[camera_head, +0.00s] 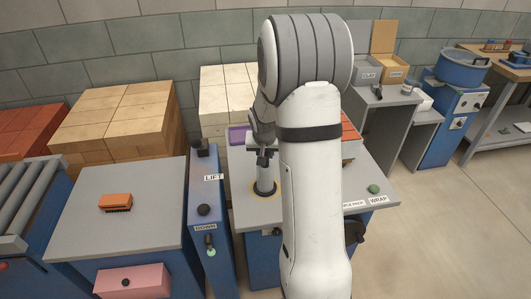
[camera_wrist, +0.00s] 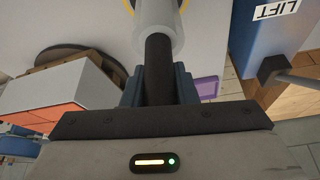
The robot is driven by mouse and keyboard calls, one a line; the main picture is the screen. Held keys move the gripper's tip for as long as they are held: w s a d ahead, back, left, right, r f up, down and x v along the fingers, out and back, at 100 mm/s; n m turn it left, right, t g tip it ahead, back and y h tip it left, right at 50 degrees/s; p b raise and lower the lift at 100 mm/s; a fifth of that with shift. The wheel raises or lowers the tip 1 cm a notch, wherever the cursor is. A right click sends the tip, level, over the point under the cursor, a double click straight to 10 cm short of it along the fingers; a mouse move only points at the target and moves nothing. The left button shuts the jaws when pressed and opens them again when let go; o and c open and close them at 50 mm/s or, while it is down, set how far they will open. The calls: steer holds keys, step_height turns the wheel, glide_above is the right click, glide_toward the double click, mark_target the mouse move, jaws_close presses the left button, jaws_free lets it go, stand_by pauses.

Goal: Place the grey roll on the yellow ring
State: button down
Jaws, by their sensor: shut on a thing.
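The grey roll (camera_head: 265,178) stands upright below my gripper (camera_head: 262,156), over the yellow ring (camera_head: 274,194) on the grey table. The ring shows around the roll's lower end; I cannot tell whether the roll touches the table. In the wrist view my gripper (camera_wrist: 158,88) is shut on the dark core (camera_wrist: 158,60) that sticks out of the grey roll (camera_wrist: 158,22). A bit of the yellow ring (camera_wrist: 184,5) shows past the roll's far end. My arm hides part of the table in the head view.
A purple tray (camera_head: 238,136) lies behind the roll. A wrapped stack with red bricks (camera_head: 349,132) stands right of my arm; it also shows in the wrist view (camera_wrist: 55,95). The blue LIFT post (camera_head: 205,210) stands close on the left. A green button (camera_head: 374,188) is at the right.

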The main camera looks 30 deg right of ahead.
steer(key=shift+f, duration=0.2)
steer(key=c, duration=1.1)
jaws_free()
steer(key=shift+c, duration=0.2)
steer(key=shift+r, duration=0.2)
steer(key=shift+r, duration=0.3)
steer(key=v, duration=1.1)
steer(key=s+a+r+n, duration=0.1)
steer(key=s+a, duration=0.3)
steer(key=s, duration=0.3)
steer(key=s+a+r+n+y, duration=0.1)
steer(key=s+a+n, duration=0.1)
steer(key=s+a, duration=0.3)
steer(key=s+a+r+n+g+y, duration=0.1)
steer(key=s+a, duration=0.4)
steer(key=s, duration=0.6)
steer(key=shift+a+n, duration=0.25)
steer(key=shift+n, duration=0.45)
steer(key=shift+s, duration=0.1)
